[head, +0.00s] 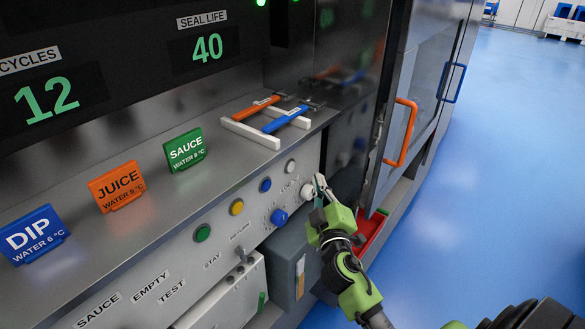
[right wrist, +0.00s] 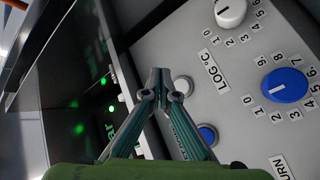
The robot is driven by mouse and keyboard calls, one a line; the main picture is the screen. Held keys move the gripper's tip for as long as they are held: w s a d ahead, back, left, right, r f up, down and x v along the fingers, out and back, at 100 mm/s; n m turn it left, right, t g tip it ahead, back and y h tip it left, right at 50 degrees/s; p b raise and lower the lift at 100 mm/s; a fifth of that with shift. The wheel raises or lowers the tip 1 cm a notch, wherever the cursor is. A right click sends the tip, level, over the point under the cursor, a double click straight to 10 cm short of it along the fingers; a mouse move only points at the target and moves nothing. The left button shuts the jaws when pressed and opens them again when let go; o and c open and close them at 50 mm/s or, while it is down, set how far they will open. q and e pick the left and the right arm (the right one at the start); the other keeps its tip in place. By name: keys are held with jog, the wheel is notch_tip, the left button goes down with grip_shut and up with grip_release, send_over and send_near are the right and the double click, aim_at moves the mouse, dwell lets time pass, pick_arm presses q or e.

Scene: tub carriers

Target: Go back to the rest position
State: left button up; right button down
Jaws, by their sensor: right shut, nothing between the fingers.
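My right gripper (head: 319,184) is at the right end of the machine's control panel, close to a white knob (head: 307,191). In the right wrist view my right gripper (right wrist: 158,78) has its fingertips together, with nothing between them. A white round button (right wrist: 183,86) shows just beside the tips; whether they touch it cannot be told. The green and black right arm comes up from the bottom right of the head view. My left gripper is not in view.
The panel (head: 160,278) carries a blue knob (head: 279,217) and several coloured buttons. An open door with an orange handle (head: 402,132) stands right of the gripper, above a red tray (head: 370,232).

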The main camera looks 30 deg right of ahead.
dwell(0.4)
jog(key=s+a+f+g+y, duration=0.1)
jog(key=a+f+g, duration=0.1)
jog(key=f, duration=0.8)
jog(key=a+f+g+y, duration=0.1)
jog(key=f+g+y, duration=0.1)
jog(key=f, duration=0.8)
jog(key=s+a+f+g+y, duration=0.1)
jog(key=s+a+f, duration=0.1)
jog(key=s+f, duration=0.35)
jog(key=s+a+f+g, duration=0.1)
jog(key=s+f+g, duration=0.1)
jog(key=f, duration=0.7)
jog(key=s+a+f+g+y, duration=0.1)
jog(key=s+a+f, duration=0.15)
jog(key=f, duration=0.45)
jog(key=s+a+f+m+g+y, duration=0.1)
jog(key=s+a+f+g, duration=0.25)
jog(key=s+f, duration=1)
jog(key=s+a+f+m+g, duration=0.1)
jog(key=s+f, duration=0.3)
jog(key=s, duration=0.8)
jog(key=s+a+f+g+y, duration=0.1)
jog(key=s+f+g, duration=0.3)
jog(key=s, duration=0.8)
jog(key=shift+s+a+m+b, duration=0.3)
jog(key=shift+s+m+b, duration=0.05)
jog(key=shift+m+b, duration=0.1)
